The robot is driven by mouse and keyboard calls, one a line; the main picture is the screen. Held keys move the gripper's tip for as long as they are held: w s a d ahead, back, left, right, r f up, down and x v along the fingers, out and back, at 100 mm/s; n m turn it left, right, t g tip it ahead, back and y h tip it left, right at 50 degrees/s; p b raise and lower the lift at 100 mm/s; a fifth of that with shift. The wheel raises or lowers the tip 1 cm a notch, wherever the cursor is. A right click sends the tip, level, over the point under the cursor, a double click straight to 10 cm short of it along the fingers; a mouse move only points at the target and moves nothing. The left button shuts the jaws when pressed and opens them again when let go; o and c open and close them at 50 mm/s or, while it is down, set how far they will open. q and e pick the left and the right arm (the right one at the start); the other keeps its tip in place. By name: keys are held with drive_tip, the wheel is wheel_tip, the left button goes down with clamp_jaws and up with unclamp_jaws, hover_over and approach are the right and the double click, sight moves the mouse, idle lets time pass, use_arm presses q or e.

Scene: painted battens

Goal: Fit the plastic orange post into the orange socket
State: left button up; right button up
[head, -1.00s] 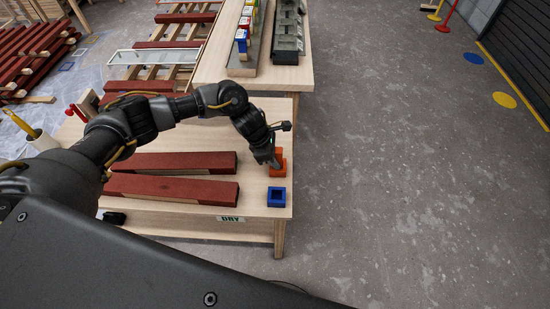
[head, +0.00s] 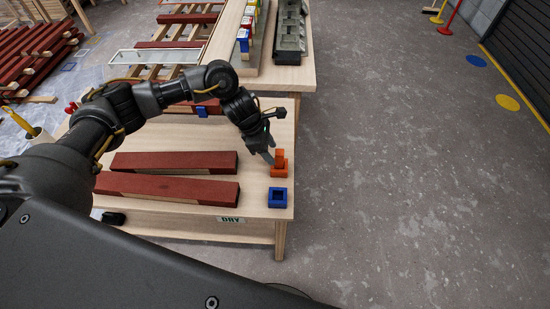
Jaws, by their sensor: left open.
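The orange post (head: 280,155) stands upright at the orange socket (head: 279,172), near the right edge of the wooden table. Its lower end appears to be inside the socket; how deep it sits cannot be told at this size. My left gripper (head: 270,159) is open just to the left of the post, its fingertips close to the post and socket. Whether a fingertip touches the post cannot be told. My right gripper is not in view.
A blue socket (head: 277,197) sits just in front of the orange one. Two dark red battens (head: 175,162) lie to the left. A small blue piece (head: 202,111) lies farther back. The table (head: 255,208) has a bare strip beside the battens.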

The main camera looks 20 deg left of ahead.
use_arm(q)
drive_tip(key=shift+b+v, duration=0.4)
drive_tip(key=shift+v, duration=2.35)
